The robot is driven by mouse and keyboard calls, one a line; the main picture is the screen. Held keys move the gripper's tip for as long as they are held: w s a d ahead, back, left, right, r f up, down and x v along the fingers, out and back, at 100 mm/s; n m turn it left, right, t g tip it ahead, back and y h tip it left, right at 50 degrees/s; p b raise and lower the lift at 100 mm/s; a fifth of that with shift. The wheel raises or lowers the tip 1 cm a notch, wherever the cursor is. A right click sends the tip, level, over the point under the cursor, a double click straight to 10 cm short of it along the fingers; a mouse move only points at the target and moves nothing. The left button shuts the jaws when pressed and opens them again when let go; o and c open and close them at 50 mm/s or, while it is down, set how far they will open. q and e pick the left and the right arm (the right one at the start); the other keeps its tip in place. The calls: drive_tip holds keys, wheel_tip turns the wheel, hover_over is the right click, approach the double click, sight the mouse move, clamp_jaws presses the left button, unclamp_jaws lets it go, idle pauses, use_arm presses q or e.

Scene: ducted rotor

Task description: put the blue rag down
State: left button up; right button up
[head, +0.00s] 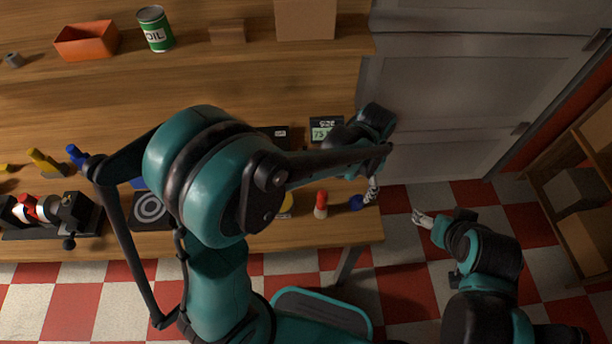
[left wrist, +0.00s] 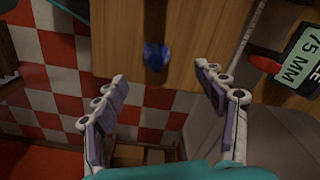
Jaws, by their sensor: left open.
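The blue rag (head: 356,202) is a small crumpled bundle on the wooden workbench, near its front right corner. In the left wrist view the rag (left wrist: 155,57) lies on the wood close to the bench edge, just beyond my fingertips. My left gripper (head: 372,189) is beside the rag in the head view. In the left wrist view my left gripper (left wrist: 160,73) has its fingers spread wide with nothing between them. My right gripper (head: 422,219) is away from the bench, over the floor to the right; its finger opening is too small to judge.
A red-and-cream object (head: 321,204) stands just left of the rag. A gauge display (head: 325,131) sits behind. An oil can (head: 155,28) and an orange bin (head: 87,41) are at the back left. Grey cabinets (head: 450,85) stand right of the bench; checkered floor is open in front.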

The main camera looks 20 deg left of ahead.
use_arm(q)
drive_tip(key=s+a+r+n+t, duration=0.3)
drive_tip(key=s+a+r+n, duration=0.1)
drive_tip(key=a, duration=0.4)
drive_tip(key=s+a+r+n+t, duration=0.4)
drive_tip(key=s+a+r, duration=0.2)
drive_tip(key=a, duration=0.3)
drive_tip(key=shift+s+r+n, duration=0.4)
drive_tip(key=shift+r, duration=0.1)
drive_tip(key=shift+f+b, duration=0.35)
drive_tip(key=shift+f, duration=0.05)
use_arm(e)
drive_tip(key=shift+f, duration=0.35)
drive_tip(key=shift+o, duration=0.6)
